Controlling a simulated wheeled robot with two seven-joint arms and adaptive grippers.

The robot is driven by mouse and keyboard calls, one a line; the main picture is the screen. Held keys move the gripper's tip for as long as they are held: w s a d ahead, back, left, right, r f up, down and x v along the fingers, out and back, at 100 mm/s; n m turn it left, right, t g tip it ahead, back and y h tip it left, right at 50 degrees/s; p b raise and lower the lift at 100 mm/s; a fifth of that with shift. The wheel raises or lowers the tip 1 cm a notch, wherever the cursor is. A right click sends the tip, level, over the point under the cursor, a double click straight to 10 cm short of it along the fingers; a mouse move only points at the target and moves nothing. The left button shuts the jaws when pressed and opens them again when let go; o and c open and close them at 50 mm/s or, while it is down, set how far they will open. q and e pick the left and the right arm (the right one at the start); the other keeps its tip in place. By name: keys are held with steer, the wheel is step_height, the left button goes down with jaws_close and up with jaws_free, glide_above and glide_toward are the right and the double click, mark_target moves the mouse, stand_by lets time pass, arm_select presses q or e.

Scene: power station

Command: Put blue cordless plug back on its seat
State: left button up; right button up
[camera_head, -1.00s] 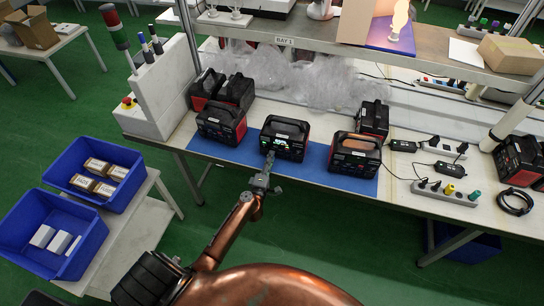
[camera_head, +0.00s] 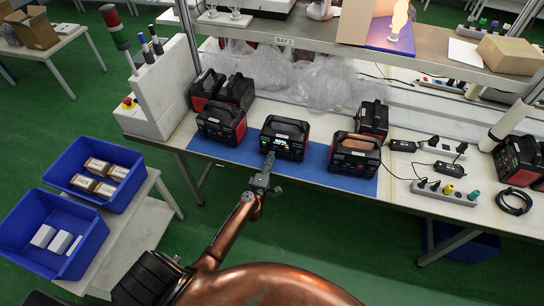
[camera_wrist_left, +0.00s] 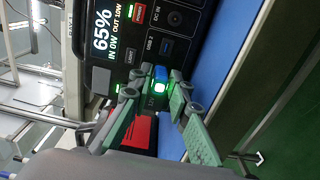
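A small blue plug (camera_wrist_left: 160,73) with a bright green-white light shows at the front panel of the middle black power station (camera_head: 285,138). Its display also shows in the left wrist view (camera_wrist_left: 104,30). My left gripper (camera_wrist_left: 156,92) is at that panel, its two fingers apart on either side of the plug. I cannot tell whether the fingertips touch it, or whether it sits in a socket. In the head view my left gripper (camera_head: 268,160) reaches the station's front, and the plug is too small to make out there. My right gripper is not in view.
Other power stations stand beside (camera_head: 222,124) and to the right (camera_head: 355,155) on the blue mat (camera_head: 315,162). A power strip (camera_head: 445,192) with coloured plugs lies at the right. Blue bins (camera_head: 95,190) stand at the left. A shelf (camera_head: 300,42) runs above the bench.

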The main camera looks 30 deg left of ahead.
arm_select(q)
jaws_close()
steer(key=shift+s, duration=0.2)
stand_by(0.5)
steer(key=shift+p+v, duration=0.55)
steer(key=shift+v, duration=1.25)
steer(key=shift+d, duration=0.1)
steer(key=s+d+r+m+h+p, duration=0.1)
steer(key=s+d+r+h+p, duration=0.1)
steer(key=s+d+r, duration=0.6)
steer(key=s+d+r+m+h+p, duration=0.2)
steer(key=s+d+r+p, duration=0.2)
steer(key=s+d+r, duration=0.5)
step_height(320, 180, up, 7)
steer(key=s, duration=0.2)
steer(key=shift+s+f+t+h, duration=0.2)
steer(key=shift+s+t+h, duration=0.1)
steer(key=shift+s, duration=0.1)
